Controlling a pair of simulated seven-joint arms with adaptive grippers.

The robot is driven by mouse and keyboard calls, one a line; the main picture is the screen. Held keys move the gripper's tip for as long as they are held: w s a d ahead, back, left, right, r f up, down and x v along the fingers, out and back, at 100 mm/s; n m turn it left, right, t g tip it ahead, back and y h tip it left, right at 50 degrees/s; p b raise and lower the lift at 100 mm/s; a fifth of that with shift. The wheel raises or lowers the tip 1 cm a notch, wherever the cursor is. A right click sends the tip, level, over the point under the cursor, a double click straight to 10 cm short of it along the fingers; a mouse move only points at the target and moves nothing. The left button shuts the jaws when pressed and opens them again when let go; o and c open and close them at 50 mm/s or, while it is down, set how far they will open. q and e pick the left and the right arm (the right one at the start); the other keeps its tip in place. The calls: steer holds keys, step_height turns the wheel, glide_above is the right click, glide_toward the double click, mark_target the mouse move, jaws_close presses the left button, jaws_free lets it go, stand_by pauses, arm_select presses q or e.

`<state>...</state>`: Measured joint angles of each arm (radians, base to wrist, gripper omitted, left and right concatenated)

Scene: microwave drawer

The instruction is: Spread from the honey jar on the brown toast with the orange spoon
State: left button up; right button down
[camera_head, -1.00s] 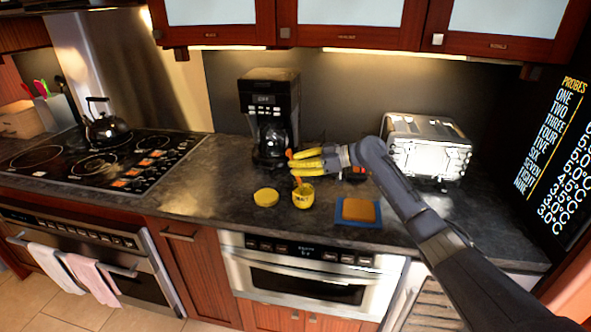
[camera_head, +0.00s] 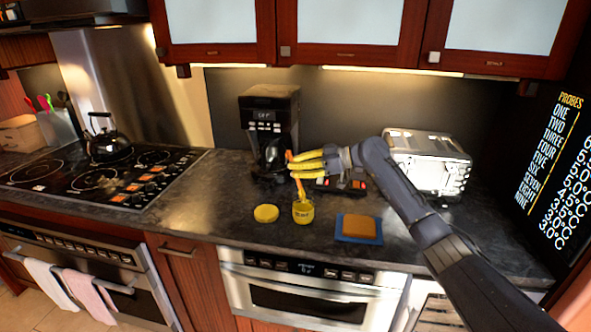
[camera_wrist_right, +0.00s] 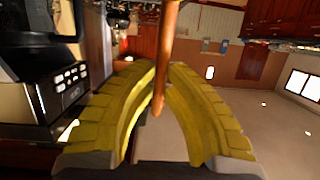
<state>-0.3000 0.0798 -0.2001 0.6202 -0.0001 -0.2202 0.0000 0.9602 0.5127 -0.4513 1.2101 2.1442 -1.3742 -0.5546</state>
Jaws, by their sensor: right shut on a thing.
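The yellow honey jar (camera_head: 303,213) stands open on the dark counter, near its front edge. The orange spoon (camera_head: 295,172) is held above it, its lower end at or just inside the jar's mouth; I cannot tell how deep. My right gripper (camera_head: 300,163) has yellow fingers shut on the spoon's upper part. In the right wrist view the spoon (camera_wrist_right: 165,60) passes between the fingertips (camera_wrist_right: 160,72). The brown toast (camera_head: 359,227) lies flat on a blue board (camera_head: 343,238) to the right of the jar. My left gripper is not in view.
A yellow lid (camera_head: 266,213) lies left of the jar. A coffee maker (camera_head: 269,115) stands behind the gripper, and a toaster (camera_head: 428,160) stands at the back right. A dark item with red parts (camera_head: 345,183) lies under my right wrist. A cooktop (camera_head: 95,175) with a kettle (camera_head: 107,140) is at left.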

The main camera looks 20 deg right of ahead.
steer(key=shift+r, duration=0.15)
steer(key=shift+r, duration=2.9)
steer(key=shift+r, duration=0.1)
